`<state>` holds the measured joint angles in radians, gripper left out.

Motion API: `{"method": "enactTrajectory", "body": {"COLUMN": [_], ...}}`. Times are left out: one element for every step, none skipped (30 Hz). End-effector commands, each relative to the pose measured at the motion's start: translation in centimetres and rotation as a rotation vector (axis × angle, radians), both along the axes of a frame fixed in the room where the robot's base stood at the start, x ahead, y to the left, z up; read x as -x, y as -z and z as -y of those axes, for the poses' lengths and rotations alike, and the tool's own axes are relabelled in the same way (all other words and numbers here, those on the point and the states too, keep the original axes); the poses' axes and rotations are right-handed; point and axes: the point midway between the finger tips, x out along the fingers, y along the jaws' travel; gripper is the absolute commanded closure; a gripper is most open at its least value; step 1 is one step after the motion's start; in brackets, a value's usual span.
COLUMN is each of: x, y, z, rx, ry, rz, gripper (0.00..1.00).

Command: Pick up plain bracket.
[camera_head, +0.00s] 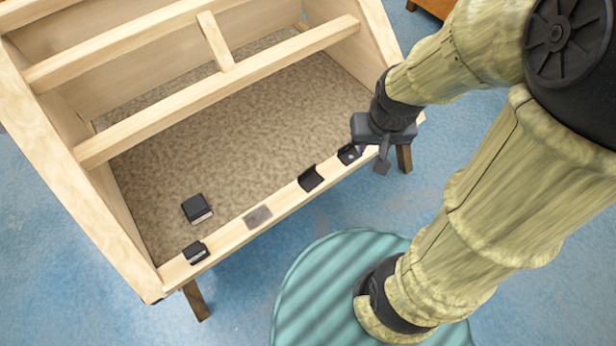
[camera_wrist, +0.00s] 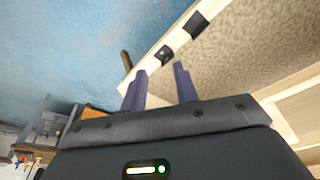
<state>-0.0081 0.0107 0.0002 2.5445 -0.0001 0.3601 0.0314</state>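Two dark brackets sit on the front rail of the wooden frame. One (camera_head: 310,179) looks plain; it also shows in the wrist view (camera_wrist: 196,25). The other, a dark bracket with a pale spot (camera_head: 349,154), is nearer my gripper; it also shows in the wrist view (camera_wrist: 166,53). My gripper (camera_head: 382,160) is near the rail's right end, to the right of both brackets. In the wrist view its two purple fingers (camera_wrist: 160,70) are apart with nothing between them. I cannot tell for certain which part is the plain bracket.
A grey plate (camera_head: 258,217) and a small black part (camera_head: 196,252) lie farther left on the rail (camera_head: 284,205). A black block (camera_head: 197,208) lies on the speckled panel (camera_head: 230,125). Wooden crossbars (camera_head: 215,90) span the frame behind.

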Motion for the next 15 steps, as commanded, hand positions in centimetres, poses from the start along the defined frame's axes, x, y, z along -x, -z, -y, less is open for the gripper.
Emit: {"method": "enactTrajectory", "body": {"x": [-0.5,-0.9,-1.5,-2.1,-2.6,-3.5,-4.2,-4.9,-5.8,-6.5,-7.1,-7.9,-8.5,-9.1,-9.8], "y": [0.7,1.1,1.7,2.2,2.7,3.6,4.2,4.9,5.8,6.5,7.2,8.1,8.8,9.5,10.4], "z": [-0.3,-0.5,-0.9,-1.4,-1.8,-2.5,-3.1,-3.7,-4.6,-5.3,-6.0,-7.0,-7.7,-8.5,-9.5], "rx": [-0.006,-0.012,-0.022,-0.029,-0.037,-0.048,-0.056,-0.064,-0.073,-0.079,-0.085,-0.090,-0.094,-0.095,-0.098], "ry": [0.018,0.038,0.069,0.096,0.128,0.176,0.215,0.255,0.312,0.355,0.400,0.456,0.502,0.544,0.602], "rz": [-0.007,-0.012,-0.022,-0.030,-0.040,-0.054,-0.066,-0.077,-0.094,-0.107,-0.118,-0.133,-0.145,-0.156,-0.169], "gripper": [0.70,0.70,0.70,0.70,0.70,0.70,0.70,0.70,0.70,0.70,0.70,0.70,0.70,0.70,0.70]}}
